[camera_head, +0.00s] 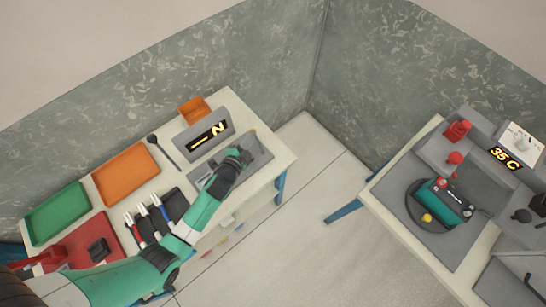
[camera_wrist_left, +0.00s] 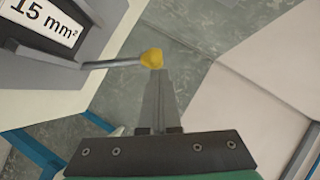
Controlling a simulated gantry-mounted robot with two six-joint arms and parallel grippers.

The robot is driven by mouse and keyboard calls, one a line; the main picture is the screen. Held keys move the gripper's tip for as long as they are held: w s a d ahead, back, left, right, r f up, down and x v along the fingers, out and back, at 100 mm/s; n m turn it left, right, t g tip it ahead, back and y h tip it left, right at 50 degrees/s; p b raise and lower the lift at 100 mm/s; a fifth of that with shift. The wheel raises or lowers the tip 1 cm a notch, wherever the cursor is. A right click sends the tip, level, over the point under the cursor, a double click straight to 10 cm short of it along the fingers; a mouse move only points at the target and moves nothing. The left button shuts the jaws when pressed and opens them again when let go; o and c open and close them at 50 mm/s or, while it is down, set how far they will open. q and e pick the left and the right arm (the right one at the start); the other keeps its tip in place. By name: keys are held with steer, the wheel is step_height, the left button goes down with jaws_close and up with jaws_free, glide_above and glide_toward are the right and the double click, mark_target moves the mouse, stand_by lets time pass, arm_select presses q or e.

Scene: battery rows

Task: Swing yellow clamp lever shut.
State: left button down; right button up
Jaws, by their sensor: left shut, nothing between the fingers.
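The clamp lever (camera_wrist_left: 115,64) is a thin grey rod with a yellow knob (camera_wrist_left: 152,58) at its end. In the left wrist view it sticks out rightward from a grey block (camera_wrist_left: 75,30). My left gripper (camera_wrist_left: 157,72) is shut and empty, its fingertips right at the knob; I cannot tell whether they touch. In the head view my left gripper (camera_head: 240,157) is over the grey station on the left bench, and it hides most of the lever there. My right gripper does not show.
The left bench holds a grey display stand (camera_head: 208,138), an orange tray (camera_head: 127,174), a green tray (camera_head: 57,213), a red mat (camera_head: 75,245) and several tools on dark pads. On the right bench a teal battery (camera_head: 441,203) sits on a round dark plate. Floor lies between the benches.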

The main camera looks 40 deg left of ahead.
arm_select(q)
steer(key=shift+f, duration=0.1)
stand_by(0.3)
steer(key=s+d+r+p, duration=0.3)
steer(key=s+d+r, duration=0.2)
steer(key=s, duration=0.5)
step_height(320, 180, up, 2)
steer(key=shift+r+p, duration=0.1)
steer(key=shift+p, duration=0.25)
